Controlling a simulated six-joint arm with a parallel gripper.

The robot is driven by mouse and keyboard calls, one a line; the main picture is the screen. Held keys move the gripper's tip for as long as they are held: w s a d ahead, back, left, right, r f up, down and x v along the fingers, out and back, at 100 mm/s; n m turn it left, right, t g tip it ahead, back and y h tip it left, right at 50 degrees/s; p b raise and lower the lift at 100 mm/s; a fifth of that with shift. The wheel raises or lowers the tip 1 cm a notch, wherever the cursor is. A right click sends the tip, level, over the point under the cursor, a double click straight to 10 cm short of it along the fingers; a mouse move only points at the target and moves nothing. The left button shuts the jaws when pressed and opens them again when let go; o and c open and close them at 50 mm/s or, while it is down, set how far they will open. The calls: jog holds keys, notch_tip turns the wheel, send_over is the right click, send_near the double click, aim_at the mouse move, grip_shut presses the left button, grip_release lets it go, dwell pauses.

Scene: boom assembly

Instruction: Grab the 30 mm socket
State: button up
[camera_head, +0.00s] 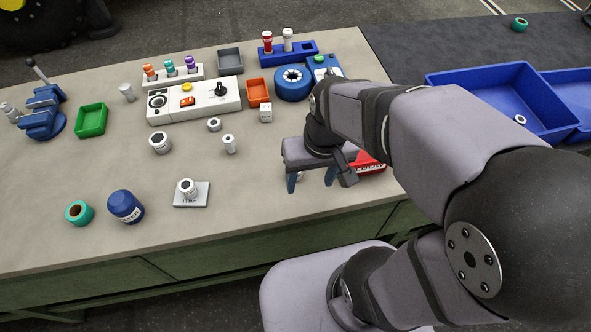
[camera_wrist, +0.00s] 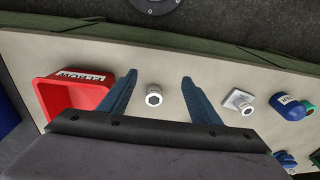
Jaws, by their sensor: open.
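My gripper (camera_head: 311,181) is open above the front right part of the bench. In the wrist view, a silver socket (camera_wrist: 154,95) with a dark hexagonal opening stands between the fingers of my gripper (camera_wrist: 158,79), with a gap on each side. In the head view, my gripper mostly hides it. Other silver sockets stand on the bench: a wide one (camera_head: 160,143), a low one (camera_head: 214,125) and a slim one (camera_head: 229,144). Another socket (camera_head: 187,187) sits on a flat grey plate (camera_head: 202,199). No size marks are readable, so I cannot tell which is 30 mm.
A red bin (camera_wrist: 72,102) stands close beside one finger; my gripper partly hides it in the head view. A blue jar (camera_head: 125,207) and green roll (camera_head: 79,213) stand front left. A white control box (camera_head: 205,104) is behind. The bench between plate and gripper is clear.

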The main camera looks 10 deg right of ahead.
jog(key=w+a+f+m+t+b, duration=0.2)
jog(key=w+a+t, duration=0.3)
jog(key=w+a, duration=0.3)
jog(key=w+a+f+m+t+b, duration=0.25)
jog(key=w+a+t, duration=0.25)
jog(key=w+a, duration=0.35)
jog(key=s+d+r+m+t+h+b, duration=0.25)
jog(key=s+d+r+m+h, duration=0.2)
jog(key=s+d+h, duration=0.65)
jog(key=shift+n+h, duration=0.4)
jog(key=shift+h, duration=0.3)
jog(key=f, duration=0.4)
jog(key=s+a+f, duration=0.1)
jog(key=f, duration=0.2)
jog(key=s+a+f+p, duration=0.1)
jog(key=f, duration=0.3)
jog(key=shift+f, duration=0.3)
jog(key=shift+r+p+x, duration=0.2)
jog(key=shift+p+x, duration=0.85)
jog(key=shift+x, duration=2.15)
jog(key=shift+w+d, duration=0.3)
jog(key=shift+d, duration=0.15)
